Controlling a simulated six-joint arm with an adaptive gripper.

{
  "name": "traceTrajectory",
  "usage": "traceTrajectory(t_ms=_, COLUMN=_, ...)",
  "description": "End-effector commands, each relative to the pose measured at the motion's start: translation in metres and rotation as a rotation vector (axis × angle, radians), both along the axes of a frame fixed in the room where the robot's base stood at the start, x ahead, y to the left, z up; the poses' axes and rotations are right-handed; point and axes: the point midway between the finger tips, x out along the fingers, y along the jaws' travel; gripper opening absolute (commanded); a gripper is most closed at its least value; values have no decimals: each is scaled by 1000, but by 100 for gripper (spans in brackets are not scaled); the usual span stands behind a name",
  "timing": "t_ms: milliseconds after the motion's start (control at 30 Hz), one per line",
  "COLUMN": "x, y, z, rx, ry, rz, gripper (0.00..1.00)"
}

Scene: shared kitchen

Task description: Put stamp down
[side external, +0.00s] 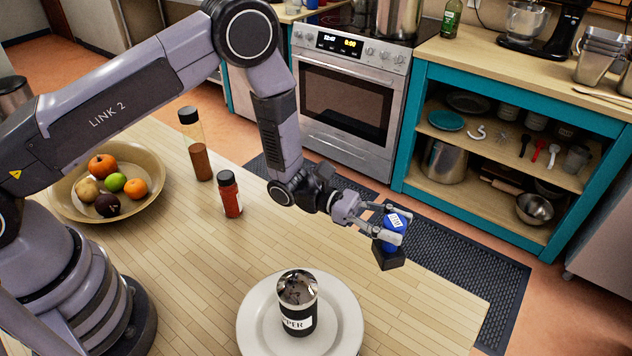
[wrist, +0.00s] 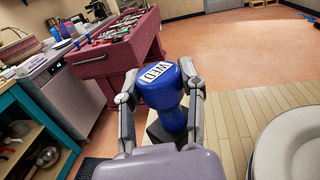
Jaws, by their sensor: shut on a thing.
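The stamp (side external: 391,234) has a blue handle and a black base. My gripper (side external: 399,229) is shut on its blue handle and holds it in the air near the table's right edge in the side external view. In the wrist view the stamp (wrist: 160,92) sits between the two fingers of my gripper (wrist: 161,86), with a white label reading WED on its top. The stamp's lower end is partly hidden there by my gripper.
A white plate (side external: 256,316) with a black and silver pepper container (side external: 299,318) stands at the table's front. The wooden tabletop (side external: 420,310) right of the plate is clear.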

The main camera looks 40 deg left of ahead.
Motion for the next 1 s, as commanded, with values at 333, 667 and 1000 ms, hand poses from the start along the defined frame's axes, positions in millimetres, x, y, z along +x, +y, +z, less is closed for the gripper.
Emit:
traceTrajectory(t_ms=333, x=-14, y=-50, z=-25, rx=16, ry=-3, rz=-134, gripper=0)
traceTrajectory(t_ms=667, x=-13, y=-49, z=-70, rx=14, ry=-5, rz=-131, gripper=0)
traceTrajectory(t_ms=1000, x=-12, y=-49, z=-96, rx=12, ry=-8, rz=-131, gripper=0)
